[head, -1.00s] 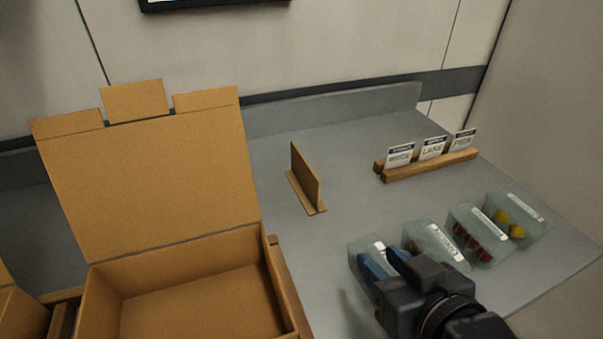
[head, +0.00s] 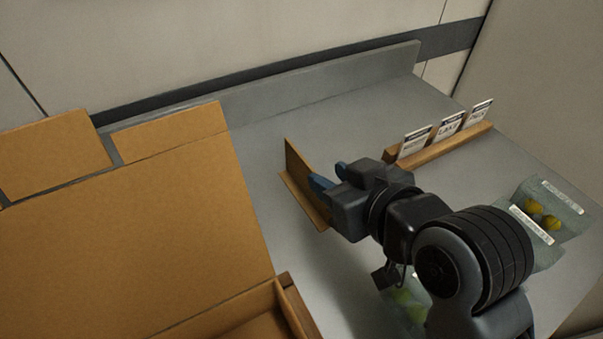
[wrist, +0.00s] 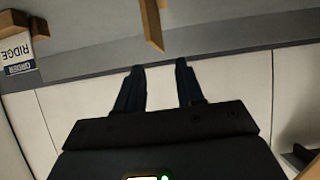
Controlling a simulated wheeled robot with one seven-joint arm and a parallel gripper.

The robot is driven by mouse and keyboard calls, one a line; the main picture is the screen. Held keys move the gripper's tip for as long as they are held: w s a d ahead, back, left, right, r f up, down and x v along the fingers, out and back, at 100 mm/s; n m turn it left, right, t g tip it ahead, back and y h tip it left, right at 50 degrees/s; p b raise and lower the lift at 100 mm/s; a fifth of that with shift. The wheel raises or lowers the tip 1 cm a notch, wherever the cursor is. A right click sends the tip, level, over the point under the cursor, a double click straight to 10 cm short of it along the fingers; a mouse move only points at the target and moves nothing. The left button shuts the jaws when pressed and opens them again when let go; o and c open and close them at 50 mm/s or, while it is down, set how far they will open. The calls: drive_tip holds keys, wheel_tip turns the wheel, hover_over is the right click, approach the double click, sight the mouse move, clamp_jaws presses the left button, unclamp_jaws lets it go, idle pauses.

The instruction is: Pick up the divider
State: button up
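The divider (head: 300,181) is a thin brown cardboard panel on a flat foot. It stands upright on the grey table, between the big box and the card rack. My gripper (head: 331,175) is beside its right side in the head view, fingers pointing towards it, and covers part of its lower right. In the wrist view, my gripper (wrist: 160,70) is open with nothing between its fingers. The divider (wrist: 151,25) shows there nearly edge-on beyond the fingertips, roughly in line with the gap. I cannot tell from the head view whether a finger touches it.
The open cardboard box (head: 130,235) fills the left. A wooden rack (head: 440,150) with several cards stands to the right of my gripper. The table behind the divider is clear.

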sight(311, 167)
drive_tip(key=x, duration=0.6)
drive_tip(key=shift+w+a+f+p, duration=0.1)
drive_tip(key=shift+w+f+p, duration=0.1)
drive_tip(key=shift+p, duration=0.15)
drive_tip(key=shift+c, duration=0.2)
clamp_jaws()
